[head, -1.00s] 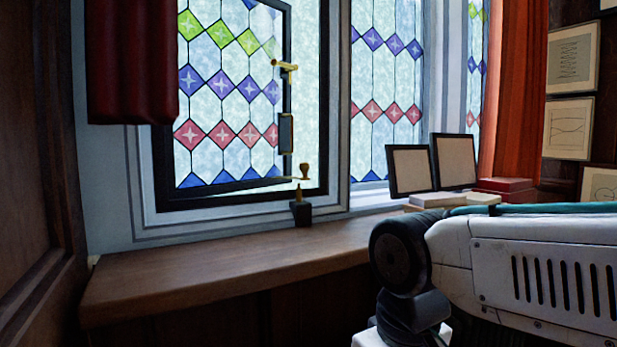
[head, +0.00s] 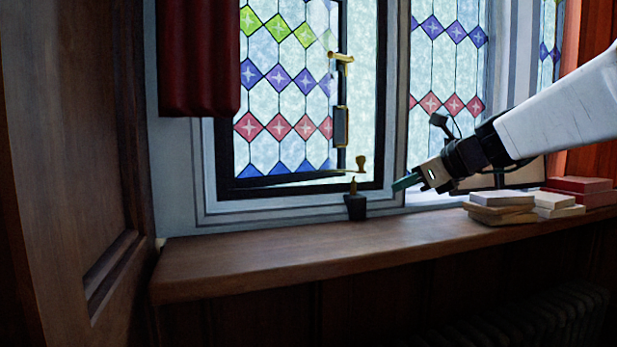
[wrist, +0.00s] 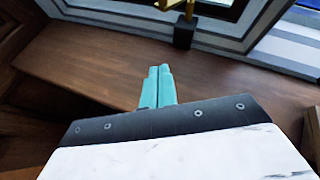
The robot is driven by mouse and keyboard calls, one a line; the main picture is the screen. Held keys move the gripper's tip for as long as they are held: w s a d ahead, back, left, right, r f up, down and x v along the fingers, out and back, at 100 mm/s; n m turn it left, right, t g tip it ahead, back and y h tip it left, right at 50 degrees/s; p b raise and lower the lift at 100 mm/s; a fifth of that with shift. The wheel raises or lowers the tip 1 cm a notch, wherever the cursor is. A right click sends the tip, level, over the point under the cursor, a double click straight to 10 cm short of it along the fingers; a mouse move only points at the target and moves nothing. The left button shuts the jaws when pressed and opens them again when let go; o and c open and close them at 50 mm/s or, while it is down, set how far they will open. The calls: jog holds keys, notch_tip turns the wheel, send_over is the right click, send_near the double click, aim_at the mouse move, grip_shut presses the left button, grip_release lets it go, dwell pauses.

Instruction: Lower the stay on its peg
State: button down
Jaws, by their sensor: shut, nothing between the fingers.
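The stay is a thin brass bar at the foot of the open window casement, ending in a knob (head: 361,163). Its knob end appears just above a pointed brass peg (head: 353,186), and I cannot tell whether they touch. The peg stands on a small black block (head: 355,207) on the sill against the window frame. My gripper (head: 403,183) is shut and empty, to the right of the block in the head view. In the wrist view its teal fingers (wrist: 159,82) point toward the block (wrist: 184,32), with brass at the top edge, partly cut off.
The wooden sill (head: 250,265) is clear left of the block. Books (head: 503,207) and a red box (head: 578,185) lie on it to the right. A dark wood panel (head: 70,180) closes off the left. A red curtain (head: 197,60) hangs at upper left. Brass fittings (head: 341,60) line the casement edge.

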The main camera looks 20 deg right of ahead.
jog(key=shift+w+r+m, duration=0.1)
jog(key=shift+r+m, duration=0.1)
jog(key=shift+m, duration=0.4)
jog(key=shift+w+r+m, duration=0.1)
jog(key=shift+r+m, duration=0.05)
jog(key=shift+m, duration=0.45)
jog(key=x, duration=1)
jog(key=shift+d+r, duration=0.1)
jog(key=shift+w+r, duration=0.15)
jog(key=shift+r, duration=0.85)
jog(key=shift+w+r, duration=0.2)
jog(key=shift+r, duration=0.85)
